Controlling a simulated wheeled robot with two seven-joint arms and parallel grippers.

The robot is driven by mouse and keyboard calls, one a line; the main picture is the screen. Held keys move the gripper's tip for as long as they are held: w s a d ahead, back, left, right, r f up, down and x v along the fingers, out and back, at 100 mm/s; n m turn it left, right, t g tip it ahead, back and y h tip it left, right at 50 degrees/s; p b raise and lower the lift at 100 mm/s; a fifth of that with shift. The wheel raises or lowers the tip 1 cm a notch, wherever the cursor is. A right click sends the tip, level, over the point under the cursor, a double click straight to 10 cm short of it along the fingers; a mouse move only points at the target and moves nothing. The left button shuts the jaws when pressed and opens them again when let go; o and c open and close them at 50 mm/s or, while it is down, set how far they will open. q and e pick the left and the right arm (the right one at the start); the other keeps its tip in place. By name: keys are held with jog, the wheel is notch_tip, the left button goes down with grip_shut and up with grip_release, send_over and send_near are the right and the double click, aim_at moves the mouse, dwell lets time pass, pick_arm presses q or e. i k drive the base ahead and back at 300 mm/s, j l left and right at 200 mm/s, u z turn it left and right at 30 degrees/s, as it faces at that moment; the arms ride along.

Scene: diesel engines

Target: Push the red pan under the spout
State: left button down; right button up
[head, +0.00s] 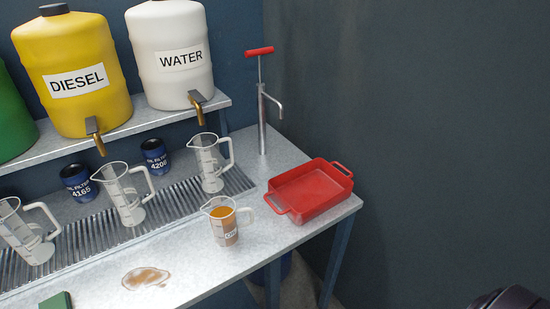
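The red pan (311,191), a shallow rectangular tray with a handle at each end, sits flat on the right end of the metal bench, near its corner. A hand pump (262,125) with a red T-handle (259,51) stands upright behind the pan and to its left. Its bent spout (277,101) points right and down, high above the bench. The pan is apart from the pump's base; I cannot tell exactly how far the spout reaches over it.
A jug of amber liquid (224,221) stands close left of the pan. Empty jugs (211,166) (124,196) stand on the grate (165,209). A brown puddle (146,278) lies on the bench (210,270). Yellow diesel (75,75) and white water (172,57) containers sit on a shelf.

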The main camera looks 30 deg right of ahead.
aim_at(304, 192)
jog(key=z, duration=1.15)
